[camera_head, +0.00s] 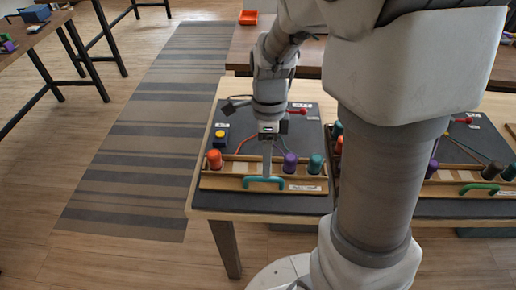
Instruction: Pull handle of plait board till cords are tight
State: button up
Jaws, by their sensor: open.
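The plait board is a dark panel (304,137) on the near table, with a wooden rack (229,182) along its front edge. A teal handle (263,181) is on the front of the rack. An orange spool (215,159), a purple spool (290,162) and a teal spool (316,163) stand in the rack. A red cord (234,144) runs from the orange spool toward the middle. My gripper (266,176) points down just above or at the teal handle and is open. I cannot tell whether it touches the handle. My wrist hides the middle of the board.
A second board with a green handle (478,188) is to the right, partly hidden by my arm. An orange tray (248,17) is on the table behind. The striped rug (150,125) at left is clear.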

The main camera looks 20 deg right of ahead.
jog(key=shift+s+a+f+b, duration=0.1)
jog(key=shift+s+f+b, duration=0.1)
jog(key=shift+f, duration=0.7)
jog(key=shift+s+a+f+b, duration=0.1)
jog(key=shift+s+f+b, duration=0.05)
jog(key=shift+f, duration=0.75)
grip_shut()
